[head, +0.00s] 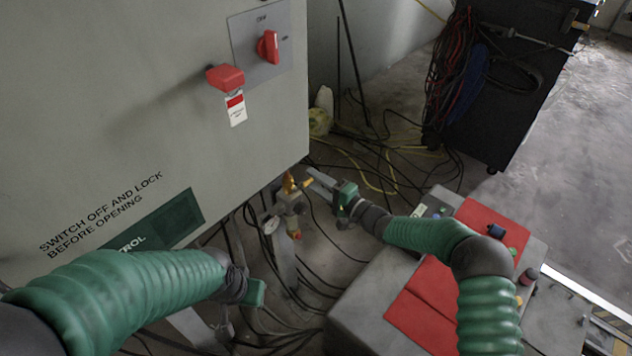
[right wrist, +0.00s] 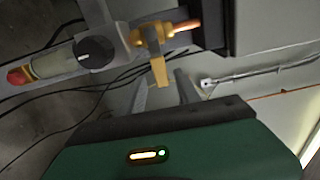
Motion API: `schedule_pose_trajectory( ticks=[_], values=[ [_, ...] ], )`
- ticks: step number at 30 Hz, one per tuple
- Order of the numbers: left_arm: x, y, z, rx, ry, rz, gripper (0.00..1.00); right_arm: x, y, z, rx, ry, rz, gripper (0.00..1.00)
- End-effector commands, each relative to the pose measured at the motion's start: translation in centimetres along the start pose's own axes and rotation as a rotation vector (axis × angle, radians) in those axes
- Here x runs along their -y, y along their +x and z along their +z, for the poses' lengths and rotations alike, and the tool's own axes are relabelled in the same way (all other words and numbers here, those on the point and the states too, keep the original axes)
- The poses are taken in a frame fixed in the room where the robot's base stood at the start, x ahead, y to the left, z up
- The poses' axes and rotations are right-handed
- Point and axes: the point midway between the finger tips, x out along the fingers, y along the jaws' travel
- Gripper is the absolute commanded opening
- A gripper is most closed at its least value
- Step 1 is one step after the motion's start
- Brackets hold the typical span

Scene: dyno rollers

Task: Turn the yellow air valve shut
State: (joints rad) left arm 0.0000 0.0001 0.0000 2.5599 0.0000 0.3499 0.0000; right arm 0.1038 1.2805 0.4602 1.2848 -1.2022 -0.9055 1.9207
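The yellow air valve (head: 290,184) is on a pipe fitting below the lower right corner of the grey cabinet. Its lever sticks out to the right, toward my right gripper (head: 316,181). In the right wrist view, the yellow valve (right wrist: 157,62) has its lever pointing down the picture, with the end in the gap between the two grey fingers. The right gripper is open; I cannot tell whether either finger touches the lever. My left gripper (head: 255,292) is low, left of the valve, and its fingers are hidden.
The grey cabinet (head: 130,90) fills the left, with a red rotary switch (head: 268,47) and a red lock part (head: 226,77). A grey and red console (head: 420,290) stands below my right arm. Cables cover the floor.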

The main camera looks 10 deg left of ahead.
Motion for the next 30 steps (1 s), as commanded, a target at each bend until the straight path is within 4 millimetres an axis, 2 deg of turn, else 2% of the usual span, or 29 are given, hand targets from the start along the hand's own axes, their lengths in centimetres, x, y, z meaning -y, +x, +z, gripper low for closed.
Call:
schedule_pose_trajectory(
  ticks=[5, 8, 11, 21, 25, 30],
  values=[
    [0.0, 0.0, 0.0, 0.0, 0.0, 0.0, 0.36, 0.1, -0.1, 0.0, 0.001, -0.001, -0.001, 0.39],
    [0.0, -0.2, -0.1, 0.0, 0.0, 0.0, 0.36, 0.1, -1.0, 0.0, 0.001, -0.001, 0.0, 0.39],
    [0.0, -0.6, -0.1, 0.0, 0.0, 0.0, 0.36, 0.1, -3.0, -0.1, -0.001, 0.001, 0.002, 0.39],
    [0.0, -1.5, -0.3, 0.0, 0.0, 0.0, 0.36, 0.0, -12.8, -0.1, -0.002, 0.002, 0.003, 0.39],
    [0.0, -1.6, -0.4, 0.0, 0.0, 0.0, 0.36, -0.1, -15.4, -0.1, -0.001, 0.0, 0.001, 0.39],
    [0.0, -1.7, -0.4, 0.0, 0.0, 0.0, 0.36, -0.1, -16.7, -0.1, 0.001, 0.001, 0.0, 0.39]
  ],
)
